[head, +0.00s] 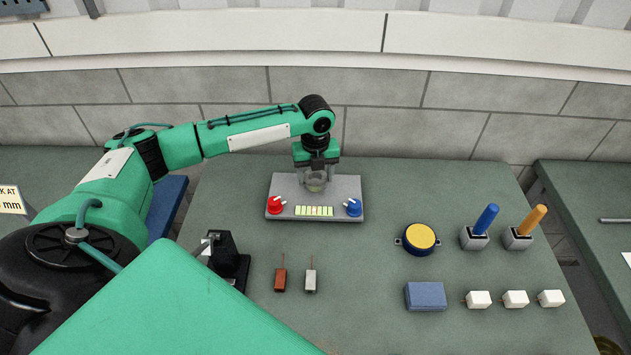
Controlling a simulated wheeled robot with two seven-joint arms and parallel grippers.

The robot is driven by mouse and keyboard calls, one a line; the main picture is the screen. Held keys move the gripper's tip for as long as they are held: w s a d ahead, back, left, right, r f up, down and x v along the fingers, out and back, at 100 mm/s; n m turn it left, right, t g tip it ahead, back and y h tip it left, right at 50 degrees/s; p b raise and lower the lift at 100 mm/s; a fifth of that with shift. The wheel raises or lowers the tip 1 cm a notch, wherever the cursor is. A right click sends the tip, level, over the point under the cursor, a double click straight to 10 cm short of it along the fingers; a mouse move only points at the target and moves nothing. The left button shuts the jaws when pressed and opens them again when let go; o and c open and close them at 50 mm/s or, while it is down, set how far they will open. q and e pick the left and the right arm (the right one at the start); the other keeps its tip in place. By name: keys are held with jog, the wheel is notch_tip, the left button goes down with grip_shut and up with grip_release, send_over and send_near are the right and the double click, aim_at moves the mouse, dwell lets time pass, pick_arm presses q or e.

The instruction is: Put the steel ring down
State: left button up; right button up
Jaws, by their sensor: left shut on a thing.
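My left gripper (317,168) reaches in from the left and points down over the back middle of a grey panel box (347,187). It is shut on the steel ring (317,183), a small pale round piece that shows just below the fingers. The fingers partly hide the ring, and I cannot tell whether it touches the box. My right gripper is not in view.
The box carries a red knob (275,205), a blue knob (353,207) and a pale yellow strip (314,211). To its right are a yellow-topped round part (420,238), blue (487,219) and orange (534,219) levers, and a blue block (425,296). A black stand (225,256) is front left.

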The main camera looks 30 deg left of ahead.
pick_arm(q)
notch_tip(320, 180, down, 3)
jog(key=shift+f+p, duration=0.2)
jog(key=shift+p, duration=0.15)
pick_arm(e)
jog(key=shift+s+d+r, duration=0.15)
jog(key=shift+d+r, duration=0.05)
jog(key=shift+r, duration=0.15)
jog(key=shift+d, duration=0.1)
pick_arm(q)
jog(key=o, duration=1)
jog(key=shift+f, duration=0.1)
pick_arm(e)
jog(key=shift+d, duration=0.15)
pick_arm(q)
notch_tip(320, 180, up, 12)
jog(key=b, duration=0.3)
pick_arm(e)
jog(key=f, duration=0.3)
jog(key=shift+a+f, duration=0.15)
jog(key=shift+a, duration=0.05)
